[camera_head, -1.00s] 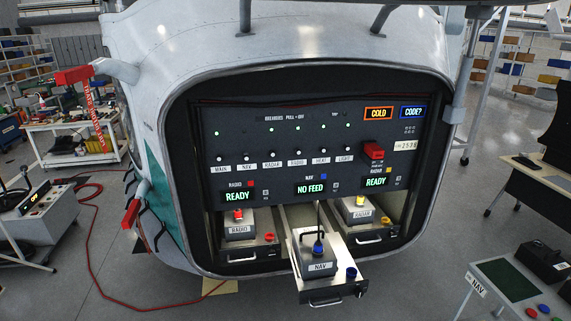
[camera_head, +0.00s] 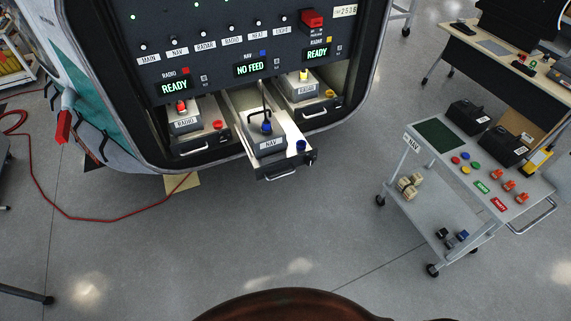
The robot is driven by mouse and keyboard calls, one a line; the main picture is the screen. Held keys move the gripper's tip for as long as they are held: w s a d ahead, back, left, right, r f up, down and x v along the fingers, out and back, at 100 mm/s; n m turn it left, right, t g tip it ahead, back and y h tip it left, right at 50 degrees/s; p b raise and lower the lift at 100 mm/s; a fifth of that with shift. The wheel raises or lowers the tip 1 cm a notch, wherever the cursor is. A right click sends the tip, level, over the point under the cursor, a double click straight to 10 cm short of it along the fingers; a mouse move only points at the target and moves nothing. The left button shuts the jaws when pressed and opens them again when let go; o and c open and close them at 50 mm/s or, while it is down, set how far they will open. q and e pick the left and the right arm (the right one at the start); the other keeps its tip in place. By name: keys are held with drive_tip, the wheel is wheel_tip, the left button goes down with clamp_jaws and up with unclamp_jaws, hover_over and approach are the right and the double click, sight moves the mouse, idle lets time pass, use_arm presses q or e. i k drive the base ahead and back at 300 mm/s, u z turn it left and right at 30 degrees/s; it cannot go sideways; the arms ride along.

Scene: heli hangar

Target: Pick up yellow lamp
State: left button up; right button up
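A yellow boxy item (camera_head: 537,160) with a dark patch stands at the right end of the grey cart (camera_head: 427,178). I cannot tell whether it is the yellow lamp. A yellow knob (camera_head: 303,75) shows on the radar unit in the right drawer. Neither of my grippers is in view.
The open NAV drawer (camera_head: 284,172) sticks out from the aircraft nose. A red cable (camera_head: 75,215) runs over the floor at left. A desk (camera_head: 475,52) stands behind the cart. Floor between drawers and cart is clear. A brown rounded surface (camera_head: 290,306) shows at the bottom.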

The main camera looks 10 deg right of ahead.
sight(527, 170)
drive_tip(key=z, duration=2.15)
drive_tip(key=i, duration=0.45)
drive_tip(key=u, duration=0.5)
drive_tip(key=i, duration=1.5)
